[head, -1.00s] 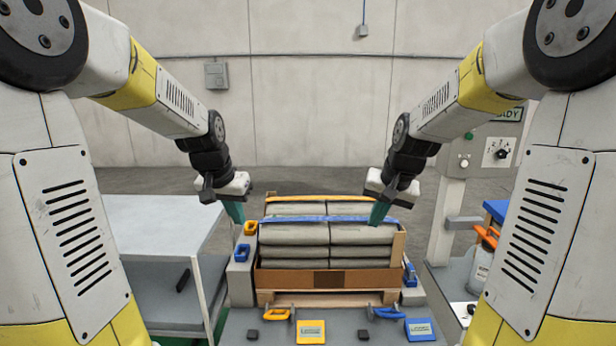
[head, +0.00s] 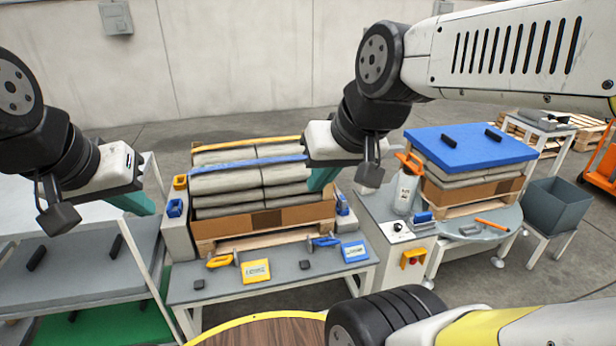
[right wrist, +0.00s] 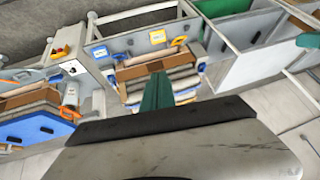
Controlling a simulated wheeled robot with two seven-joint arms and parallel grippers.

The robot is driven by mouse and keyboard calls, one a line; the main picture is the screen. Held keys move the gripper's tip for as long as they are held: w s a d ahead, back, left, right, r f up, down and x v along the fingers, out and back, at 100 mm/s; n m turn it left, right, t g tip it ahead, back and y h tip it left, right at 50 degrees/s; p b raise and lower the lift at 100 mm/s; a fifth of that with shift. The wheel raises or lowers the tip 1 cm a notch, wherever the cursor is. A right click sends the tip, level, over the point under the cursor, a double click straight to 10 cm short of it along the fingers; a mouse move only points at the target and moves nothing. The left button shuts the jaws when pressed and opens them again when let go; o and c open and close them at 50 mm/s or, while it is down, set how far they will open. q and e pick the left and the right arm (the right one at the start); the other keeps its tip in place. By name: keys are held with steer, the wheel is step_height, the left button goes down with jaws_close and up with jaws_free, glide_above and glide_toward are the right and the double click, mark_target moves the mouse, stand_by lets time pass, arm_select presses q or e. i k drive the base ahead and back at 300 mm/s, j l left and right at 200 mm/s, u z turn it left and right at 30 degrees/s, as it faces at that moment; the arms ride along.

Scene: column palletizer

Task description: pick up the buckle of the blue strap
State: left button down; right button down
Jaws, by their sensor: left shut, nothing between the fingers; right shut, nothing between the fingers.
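A blue strap (head: 235,165) runs across the top of a stack of grey sacks in the head view. Its left end reaches toward a blue clip (head: 174,208) on a grey post; another blue piece (head: 342,205) is at the right side. A blue piece with a dark part (head: 324,241) lies on the front table beside a blue label (head: 354,251). I cannot tell which blue piece is the buckle. My left gripper (head: 138,204) is shut and empty, left of the stack. My right gripper (head: 320,182) is shut and empty by the stack's right end; it also shows in the right wrist view (right wrist: 157,92).
A yellow strap (head: 245,144) lies behind the blue one. A yellow piece (head: 221,260) and yellow label (head: 256,270) are on the front table (head: 200,288). A blue-topped stack (head: 470,147), a bottle (head: 405,190) and a grey bin (head: 556,208) stand at right.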

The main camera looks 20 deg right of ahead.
mark_target(343, 201)
steer(key=i+l, duration=0.55)
steer(key=l, duration=0.3)
steer(key=i+l, duration=0.6)
steer(key=l, duration=0.2)
